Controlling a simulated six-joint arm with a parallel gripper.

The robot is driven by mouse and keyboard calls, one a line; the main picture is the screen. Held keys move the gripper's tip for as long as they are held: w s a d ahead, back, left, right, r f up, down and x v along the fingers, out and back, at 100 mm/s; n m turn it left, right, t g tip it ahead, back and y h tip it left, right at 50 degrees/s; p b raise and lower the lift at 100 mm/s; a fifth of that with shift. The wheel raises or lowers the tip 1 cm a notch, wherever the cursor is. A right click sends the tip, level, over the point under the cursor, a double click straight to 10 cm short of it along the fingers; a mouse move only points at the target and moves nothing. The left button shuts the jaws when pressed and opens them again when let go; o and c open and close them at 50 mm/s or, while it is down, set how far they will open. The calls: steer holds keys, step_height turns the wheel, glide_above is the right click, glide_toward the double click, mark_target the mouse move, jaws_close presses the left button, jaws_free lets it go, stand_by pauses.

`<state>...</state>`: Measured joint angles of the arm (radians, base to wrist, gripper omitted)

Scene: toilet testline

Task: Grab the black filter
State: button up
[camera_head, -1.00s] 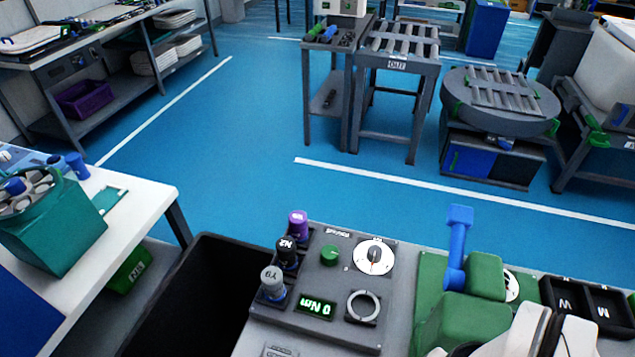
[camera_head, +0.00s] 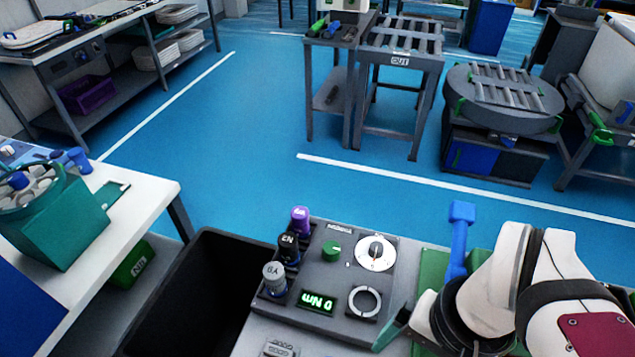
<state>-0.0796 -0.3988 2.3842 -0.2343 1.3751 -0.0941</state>
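The black filter (camera_head: 289,249) is a short upright cylinder with white lettering. It stands between a purple cylinder (camera_head: 300,219) behind it and a grey cylinder (camera_head: 274,276) in front, along the left edge of a grey control panel (camera_head: 330,240). My arm shows at the lower right in white and black. A dark green pointed piece, seemingly a finger of my gripper (camera_head: 392,330), reaches out at its left end, apart from the filter and to its right. The rest of the gripper is hidden, so its opening does not show.
The panel carries a green knob (camera_head: 332,251), a white dial (camera_head: 376,253), a silver ring (camera_head: 365,301) and a lit display (camera_head: 317,302). A black bin (camera_head: 200,290) stands to the left. A blue upright handle (camera_head: 460,238) stands close to my arm. Space above the filters is clear.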

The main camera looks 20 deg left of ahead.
steer(key=w+a+r+n, duration=0.2)
steer(key=w+a+n, duration=0.2)
steer(key=w, duration=0.4)
steer(key=n+t, duration=0.1)
steer(key=n, duration=0.9)
glide_above(287, 246)
steer(key=w, duration=0.1)
step_height(287, 246, down, 6)
steer(key=f, duration=1)
steer(key=w+a+f, duration=0.1)
steer(key=f, duration=0.4)
steer(key=shift+r, duration=0.1)
jaws_close()
steer(key=shift+r, duration=0.1)
